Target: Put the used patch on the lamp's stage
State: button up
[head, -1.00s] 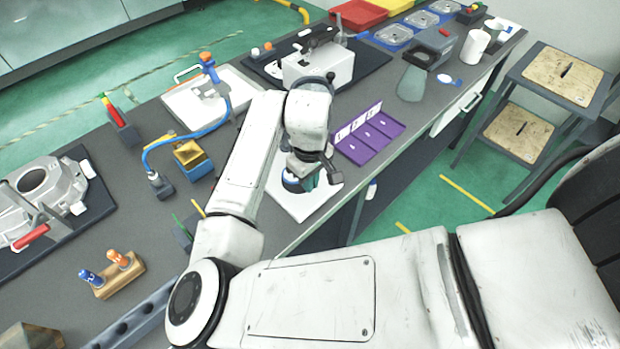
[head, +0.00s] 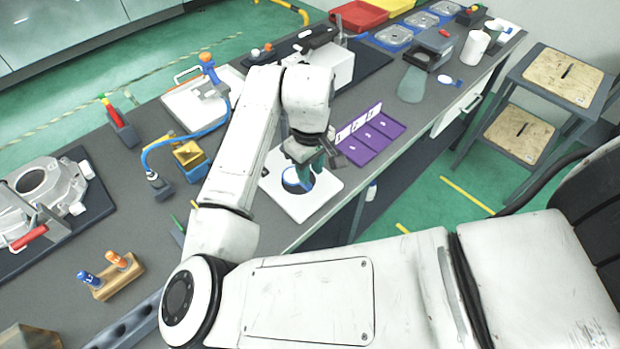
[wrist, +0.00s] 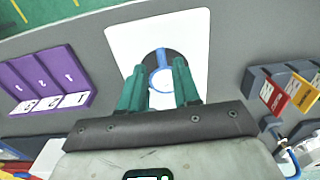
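My gripper (wrist: 160,82) has two green fingers, apart, with no object clearly pinched between them. It is over a white square board (head: 322,196) at the bench's front edge; it also shows in the head view (head: 312,166). The piece appears to rest on the board. I cannot tell whether it is the used patch. A dark box-like device (head: 428,55), possibly the lamp, stands farther along the bench; its stage is not clear.
A purple tray (head: 369,136) with numbered sections lies just right of the board. A grey-green paddle shape (head: 411,86) and a white cup (head: 475,47) are beyond it. A blue hose (head: 190,133) and a yellow block (head: 189,154) are to the left.

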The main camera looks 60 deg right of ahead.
notch_tip(320, 180, up, 7)
dwell(0.3)
